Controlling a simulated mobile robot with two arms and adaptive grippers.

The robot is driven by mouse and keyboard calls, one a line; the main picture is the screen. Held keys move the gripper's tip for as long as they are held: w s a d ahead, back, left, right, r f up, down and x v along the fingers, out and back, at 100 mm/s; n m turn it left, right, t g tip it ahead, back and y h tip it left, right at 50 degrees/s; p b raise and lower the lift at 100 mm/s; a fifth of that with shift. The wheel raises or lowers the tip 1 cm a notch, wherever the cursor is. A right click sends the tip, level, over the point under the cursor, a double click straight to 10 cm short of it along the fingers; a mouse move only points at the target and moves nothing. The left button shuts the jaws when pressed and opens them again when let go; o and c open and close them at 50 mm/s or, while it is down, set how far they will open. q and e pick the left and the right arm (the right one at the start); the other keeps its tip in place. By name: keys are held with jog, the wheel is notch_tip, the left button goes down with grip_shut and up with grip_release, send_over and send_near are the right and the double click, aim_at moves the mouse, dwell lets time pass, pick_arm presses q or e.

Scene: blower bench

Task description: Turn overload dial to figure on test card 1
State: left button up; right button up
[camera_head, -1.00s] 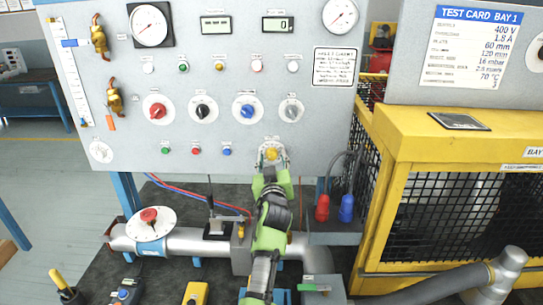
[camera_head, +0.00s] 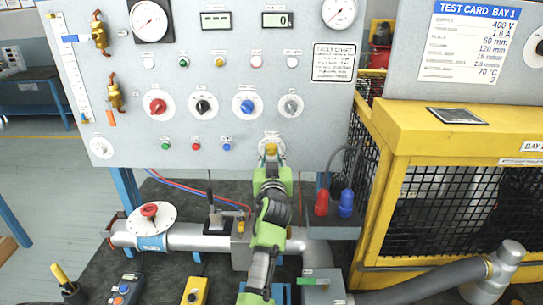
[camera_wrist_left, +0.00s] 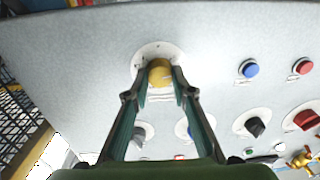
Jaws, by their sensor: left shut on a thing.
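My left gripper (camera_head: 271,163) reaches up to the panel's lower edge and is shut on a yellow dial knob (camera_head: 271,149). In the left wrist view its two fingers close on either side of the yellow dial (camera_wrist_left: 160,73). The dial's round white plate (camera_wrist_left: 158,50) shows around the knob, but its figures are too small to read. The test card (camera_head: 469,42), headed TEST CARD BAY 1, stands at the upper right and lists 400 V, 1.8 A, 60 mm, 120 mm, 16 bar, 2.8 mm/s and 70 °C. My right gripper is not in view.
Red, black, blue and grey knobs (camera_head: 291,106) sit in a row above the dial. Small red and blue buttons (camera_head: 227,144) lie left of it. A yellow mesh guard (camera_head: 440,150) stands at right. Pipes (camera_head: 195,236) and a red handwheel lie below.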

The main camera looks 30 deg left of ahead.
pick_arm(q)
jog(key=m, duration=0.3)
jog(key=shift+m, duration=0.4)
jog(key=m, duration=0.2)
jog(key=shift+m, duration=0.4)
jog(key=m, duration=0.3)
jog(key=shift+r+m+t, duration=0.1)
jog(key=shift+m+t, duration=0.2)
jog(key=shift+m, duration=0.1)
jog(key=shift+a+m+p, duration=0.1)
jog(key=shift+m+p, duration=0.65)
jog(key=shift+m, duration=1.25)
jog(key=o, duration=1.1)
jog(key=shift+w+a+f, duration=0.15)
jog(key=shift+f, duration=0.05)
